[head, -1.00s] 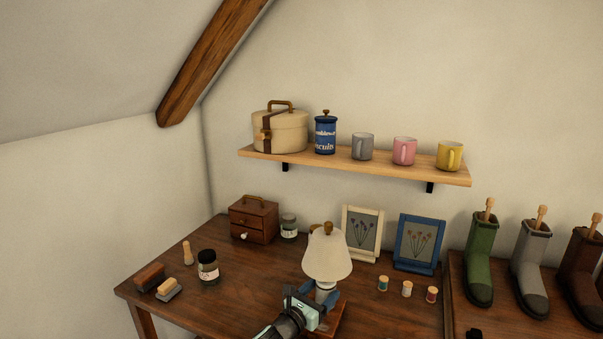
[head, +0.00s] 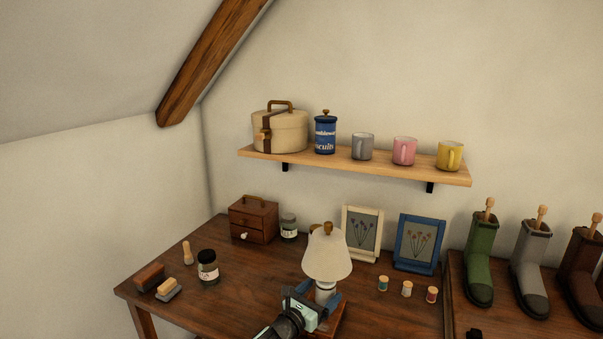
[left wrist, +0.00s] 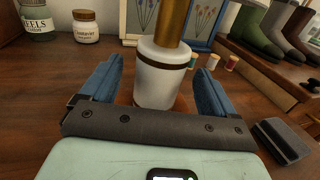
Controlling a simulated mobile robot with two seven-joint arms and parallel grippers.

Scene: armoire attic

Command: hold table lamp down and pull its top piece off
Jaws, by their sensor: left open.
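The table lamp stands upright on the wooden table. Its cream shade (head: 327,256) has a brown knob (head: 328,227) on top. Below the shade is a white lamp body (head: 325,289), which also shows in the left wrist view (left wrist: 160,76) with a brass stem (left wrist: 172,22) rising from it. My left gripper (head: 323,297) is at the lamp's body under the shade. In the left wrist view its blue fingers (left wrist: 157,85) are open, one on each side of the white body, with visible gaps. The lamp's foot is mostly hidden by the gripper. My right gripper is not in view.
Two picture frames (head: 419,243) and several thread spools (head: 407,289) stand right of the lamp. A small drawer box (head: 253,220), jars (head: 208,267) and brushes (head: 149,277) are at the left. A wall shelf (head: 355,166) hangs above. Boots (head: 480,260) stand at the right.

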